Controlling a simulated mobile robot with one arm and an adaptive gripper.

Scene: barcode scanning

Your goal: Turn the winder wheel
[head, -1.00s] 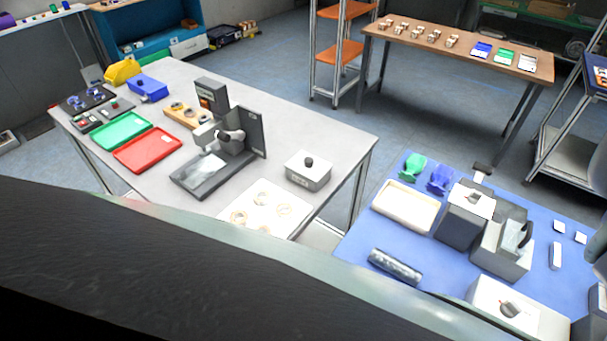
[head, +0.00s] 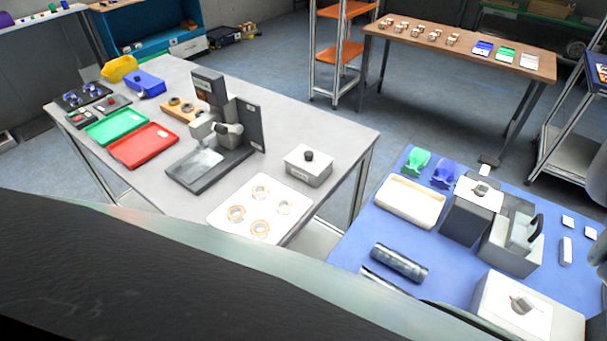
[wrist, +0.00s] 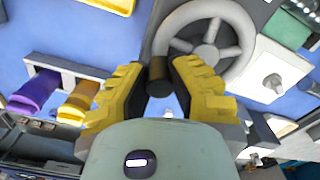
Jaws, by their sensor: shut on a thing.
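The winder wheel (wrist: 228,70) is a grey spoked wheel at the top middle of the wrist view. A dark cylindrical handle (wrist: 160,88) stands out near the left side of its rim. My gripper (wrist: 158,72) has yellow stepped fingers, one on each side of this handle, and is shut on it. The fingers' contact with the handle is partly hidden. I cannot make out my gripper or the winder wheel with certainty in the head view.
In the wrist view, purple (wrist: 36,92) and amber (wrist: 80,100) pieces lie left of my gripper, and a light grey block (wrist: 272,78) lies right of the wheel. In the head view, a grey table (head: 310,130) and a blue-topped table (head: 345,245) hold several items.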

